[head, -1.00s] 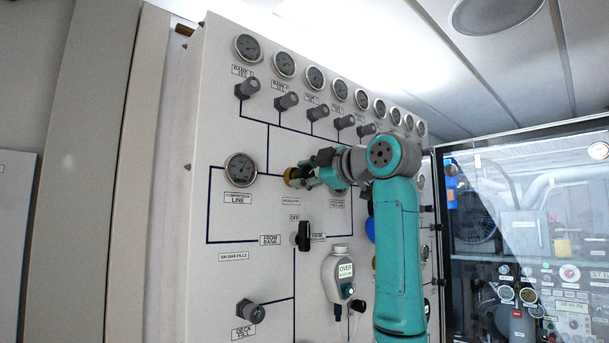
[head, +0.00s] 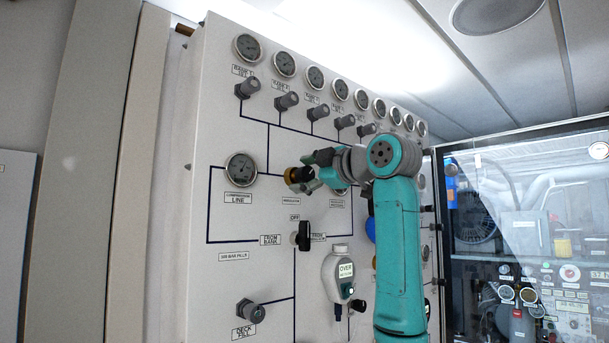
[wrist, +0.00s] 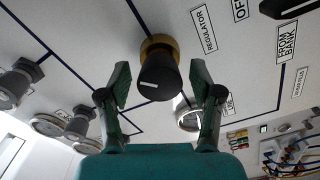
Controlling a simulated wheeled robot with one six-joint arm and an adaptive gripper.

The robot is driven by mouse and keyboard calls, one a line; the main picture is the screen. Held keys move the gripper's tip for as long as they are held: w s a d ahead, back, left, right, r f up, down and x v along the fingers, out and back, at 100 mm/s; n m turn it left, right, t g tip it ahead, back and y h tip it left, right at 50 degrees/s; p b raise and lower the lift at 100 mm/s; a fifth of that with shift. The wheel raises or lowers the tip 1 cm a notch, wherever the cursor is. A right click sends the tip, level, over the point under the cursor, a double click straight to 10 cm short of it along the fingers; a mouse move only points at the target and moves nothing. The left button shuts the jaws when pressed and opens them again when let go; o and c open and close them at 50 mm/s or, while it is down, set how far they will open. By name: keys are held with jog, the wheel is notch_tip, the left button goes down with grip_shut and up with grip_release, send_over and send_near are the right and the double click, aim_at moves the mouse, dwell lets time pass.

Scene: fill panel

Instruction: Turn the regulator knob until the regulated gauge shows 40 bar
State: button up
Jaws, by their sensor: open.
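The regulator knob (wrist: 158,78) is dark with a white pointer line and a brass collar, in the middle of the wrist view. In the head view its brass collar (head: 290,175) shows on the panel, with its dark body partly behind the fingers. My gripper (wrist: 161,84) is open, one finger on each side of the knob, with visible gaps. In the head view my gripper (head: 311,175) is at the knob. The regulated gauge (head: 341,192) is mostly hidden behind my gripper; its reading cannot be seen.
The compressor line gauge (head: 240,169) is left of the knob. A black selector handle (head: 304,236) is below it. A row of bank knobs (head: 287,102) and gauges runs above. A grey-white analyser (head: 339,275) hangs lower on the panel.

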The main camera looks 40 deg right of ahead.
jog(key=s, duration=1.2)
jog(key=shift+d, duration=0.2)
dwell(1.8)
jog(key=w+m, duration=1.2)
jog(key=shift+r+m, duration=0.1)
jog(key=shift+m, duration=0.3)
dwell(0.4)
jog(key=c, duration=1.2)
